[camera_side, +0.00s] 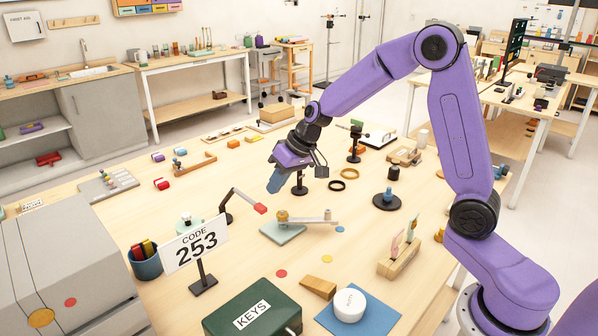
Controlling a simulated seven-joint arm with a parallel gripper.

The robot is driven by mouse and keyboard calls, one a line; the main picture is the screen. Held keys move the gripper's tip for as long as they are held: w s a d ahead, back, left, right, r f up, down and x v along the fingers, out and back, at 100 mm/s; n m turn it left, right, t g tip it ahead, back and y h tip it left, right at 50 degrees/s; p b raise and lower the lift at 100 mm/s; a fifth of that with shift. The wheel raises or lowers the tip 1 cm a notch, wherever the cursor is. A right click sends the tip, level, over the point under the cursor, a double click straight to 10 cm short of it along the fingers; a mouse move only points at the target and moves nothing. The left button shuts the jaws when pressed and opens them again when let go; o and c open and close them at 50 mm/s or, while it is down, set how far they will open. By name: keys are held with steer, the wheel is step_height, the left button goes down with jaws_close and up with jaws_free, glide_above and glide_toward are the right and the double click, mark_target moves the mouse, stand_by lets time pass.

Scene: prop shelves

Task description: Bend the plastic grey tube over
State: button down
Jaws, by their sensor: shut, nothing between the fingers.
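My gripper (275,187) is above the middle of the table, tilted down and to the left, with its blue-grey fingers shut and empty. I cannot pick out a plastic grey tube with certainty. A light grey bar (312,220) lies roughly level across a pale green plate (284,233), with a brass-coloured knob at its left end. A dark bent arm (238,195) with a red tip rises from a round base to the left of that plate. My gripper appears apart from both. A black stand (299,186) is just right of my fingers, partly hidden behind the gripper.
In front are a CODE 253 sign (196,246), a green KEYS box (255,308), a blue mat (385,316) with a white round thing, and a wooden rack (400,262).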

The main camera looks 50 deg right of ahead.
steer(key=s+d+r, duration=0.3)
steer(key=s+r, duration=0.3)
steer(key=s, duration=0.1)
steer(key=n+g+h, duration=0.4)
steer(key=n+h, duration=0.2)
steer(key=n, duration=1.1)
glide_toward(250, 201)
steer(key=x, duration=0.7)
steer(key=shift+w+d+r, duration=0.1)
steer(key=shift+d, duration=0.05)
steer(key=shift+t, duration=0.3)
steer(key=shift+s+f+t, duration=0.3)
steer(key=shift+f+t, duration=0.5)
steer(key=shift+t, duration=0.3)
steer(key=shift+f, duration=0.9)
steer(key=shift+r, duration=0.1)
